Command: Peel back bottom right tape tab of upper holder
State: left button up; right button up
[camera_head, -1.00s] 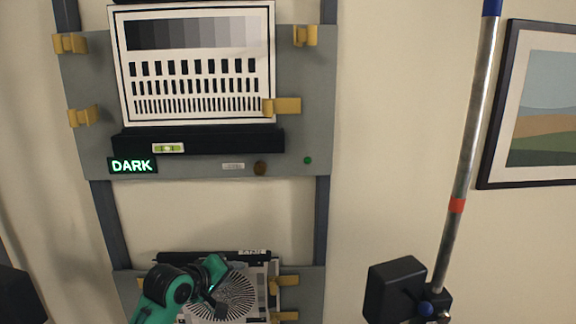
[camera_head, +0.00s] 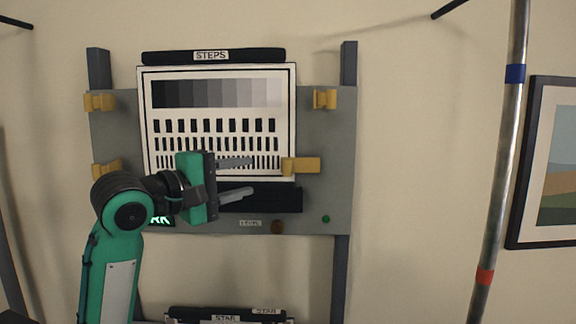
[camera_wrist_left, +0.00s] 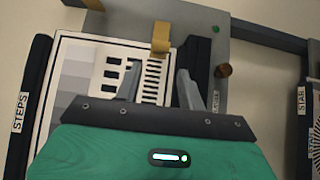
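The upper holder (camera_head: 335,140) is a grey panel with a white chart marked STEPS (camera_head: 220,117) on it. Its bottom right tape tab (camera_head: 301,165) is yellow and lies over the chart's right edge. The tab also shows in the left wrist view (camera_wrist_left: 161,38), just beyond the fingertips. The top right (camera_head: 324,99), top left (camera_head: 100,102) and bottom left (camera_head: 106,168) tabs sit clear of the chart. My left gripper (camera_head: 251,176) is open and empty, in front of the chart's lower part, left of the bottom right tab. My right gripper is not in view.
A black ledge (camera_head: 275,198) runs under the chart, partly behind my left gripper. A brown knob (camera_head: 277,227) and green dot (camera_head: 326,219) are below it. A metal pole (camera_head: 500,150) and framed picture (camera_head: 548,165) are at right. The wall between is bare.

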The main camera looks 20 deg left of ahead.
aim_at(284, 169)
pick_arm(q)
jog(key=p+x, duration=0.4)
jog(key=x, duration=0.7)
jog(key=shift+w+d, duration=0.25)
jog(key=shift+w, duration=0.2)
grip_shut()
